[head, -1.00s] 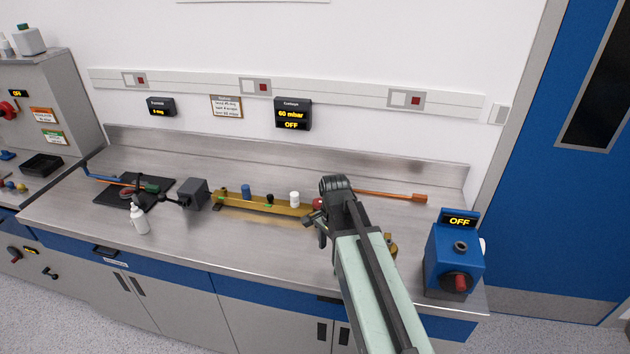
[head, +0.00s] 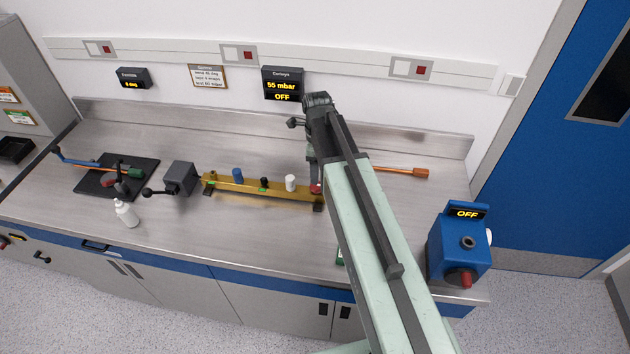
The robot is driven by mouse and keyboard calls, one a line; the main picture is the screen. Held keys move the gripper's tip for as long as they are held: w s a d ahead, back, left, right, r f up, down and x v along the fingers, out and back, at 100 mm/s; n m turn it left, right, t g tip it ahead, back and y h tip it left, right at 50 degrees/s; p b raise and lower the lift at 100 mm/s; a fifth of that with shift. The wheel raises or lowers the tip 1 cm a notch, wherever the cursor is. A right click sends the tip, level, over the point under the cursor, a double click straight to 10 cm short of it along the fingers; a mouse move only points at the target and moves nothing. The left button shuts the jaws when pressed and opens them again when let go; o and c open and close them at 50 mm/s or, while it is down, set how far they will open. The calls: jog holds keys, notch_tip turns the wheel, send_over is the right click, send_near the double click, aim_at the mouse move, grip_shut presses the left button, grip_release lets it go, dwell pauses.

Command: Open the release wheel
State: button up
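My arm reaches across the bench from the lower right. My gripper (head: 315,172) points down beside the right end of a brass rail (head: 225,186). A small red part (head: 316,188) shows at that end, close below the gripper; I cannot tell whether they touch. The fingers are too small and dark to tell open from shut. No part is clearly marked as the release wheel. A blue box (head: 448,246) at the right front carries a dark round knob with a red part (head: 463,279), and its display reads OFF.
Blue, black and white pieces (head: 291,182) stand on the rail. A grey box with a lever (head: 180,180), a white bottle (head: 125,213) and a black mat (head: 117,176) lie left. An orange rod (head: 405,172) lies behind my arm. A wall display (head: 283,84) reads 55 mbar, OFF.

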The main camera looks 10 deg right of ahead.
aim_at(317, 188)
notch_tip(317, 188, down, 8)
jog(key=b, duration=0.6)
jog(key=shift+r+b, duration=0.25)
jog(key=shift+b, duration=0.1)
jog(key=shift+r, duration=0.1)
jog(key=c, duration=1.4)
